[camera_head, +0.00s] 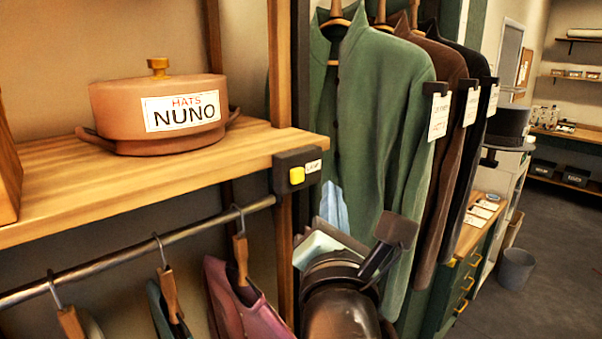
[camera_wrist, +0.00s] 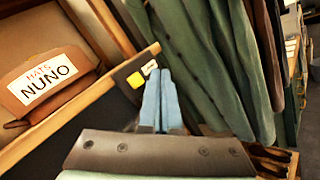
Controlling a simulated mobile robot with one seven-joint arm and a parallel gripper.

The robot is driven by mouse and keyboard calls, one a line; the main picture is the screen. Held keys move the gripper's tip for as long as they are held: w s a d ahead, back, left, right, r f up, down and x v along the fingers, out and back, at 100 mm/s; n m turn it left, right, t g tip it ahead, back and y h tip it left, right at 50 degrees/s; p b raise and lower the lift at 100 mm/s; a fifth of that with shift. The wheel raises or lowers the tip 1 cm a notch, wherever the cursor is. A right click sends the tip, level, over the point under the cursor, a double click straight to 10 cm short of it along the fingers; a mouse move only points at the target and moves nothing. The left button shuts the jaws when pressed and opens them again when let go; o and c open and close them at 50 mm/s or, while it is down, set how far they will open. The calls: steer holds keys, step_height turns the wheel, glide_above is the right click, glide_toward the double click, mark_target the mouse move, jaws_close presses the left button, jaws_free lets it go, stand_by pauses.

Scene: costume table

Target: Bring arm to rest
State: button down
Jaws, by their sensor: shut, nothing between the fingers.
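My gripper (camera_wrist: 160,76) shows in the wrist view as two pale blue fingers side by side, pressed together with nothing between them. In the head view the fingers of my gripper (camera_head: 334,206) point away, low in front of the green jacket (camera_head: 375,110). My dark arm partly hides the hand and the jacket's lower part. In the wrist view the green jacket (camera_wrist: 200,60) hangs just beyond and to the right of the fingers. I cannot tell whether they touch it.
A wooden shelf (camera_head: 255,145) holds a round hat box (camera_head: 158,105) labelled HATS NUNO. A dark block with a yellow button (camera_head: 297,175) is at the shelf's end, near my gripper. A rail (camera_head: 120,260) with hangers runs below. Open floor (camera_head: 560,240) lies at right.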

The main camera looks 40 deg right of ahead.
steer(key=shift+s, duration=0.85)
steer(key=w+a+r+m+t+y+b, duration=0.25)
steer(key=a+m, duration=0.25)
steer(key=a, duration=0.3)
steer(key=w+a+r+m+t+y+b, duration=0.1)
steer(key=a+r+m+t+y+b, duration=0.1)
steer(key=a+r+m+t, duration=0.35)
steer(key=s+a+r+m+t+y+b, duration=0.1)
steer(key=s+a+r+m+t+y, duration=0.1)
steer(key=a, duration=0.6)
steer(key=s+a+r+m+t+y+b, duration=0.2)
steer(key=s+a+m+y, duration=0.2)
steer(key=a+m+y, duration=0.2)
steer(key=shift+s+a+r+m+t, duration=0.3)
steer(key=shift+a+r+m, duration=0.1)
steer(key=shift+a+m, duration=0.65)
steer(key=shift+w+f+b, duration=0.1)
steer(key=shift+b, duration=0.2)
